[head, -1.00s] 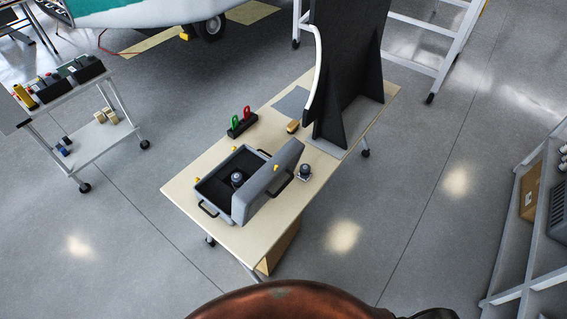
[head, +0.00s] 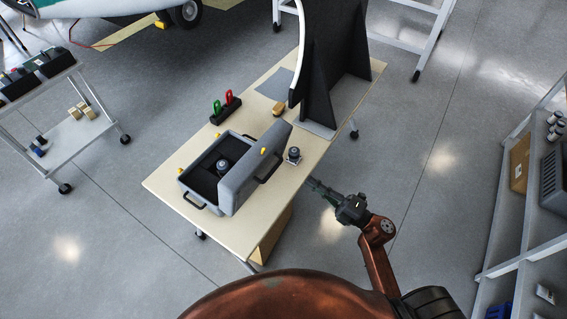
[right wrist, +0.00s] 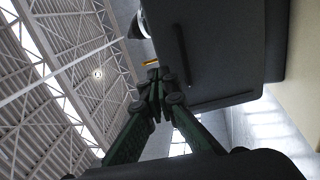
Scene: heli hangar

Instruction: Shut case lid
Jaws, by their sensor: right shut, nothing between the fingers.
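The grey case (head: 199,203) stands on the table with its lid (head: 250,170) raised, tilted up on the case's right side. A dark knobbed part (head: 222,166) sits inside on black lining. My right gripper (head: 312,183) is shut and empty, just off the table's right edge, to the right of the lid and apart from it in the head view. In the right wrist view the shut fingers (right wrist: 157,78) point up beside the lid's dark outer face (right wrist: 215,50) with its handle. Whether they touch is unclear. My left gripper is not in view.
A second knobbed part (head: 293,155) stands on the table (head: 165,183) right of the lid. A holder with green and red tools (head: 226,108), a small tan block (head: 279,109) and a tall black panel (head: 333,70) stand farther back. A shelf (head: 500,220) is at right.

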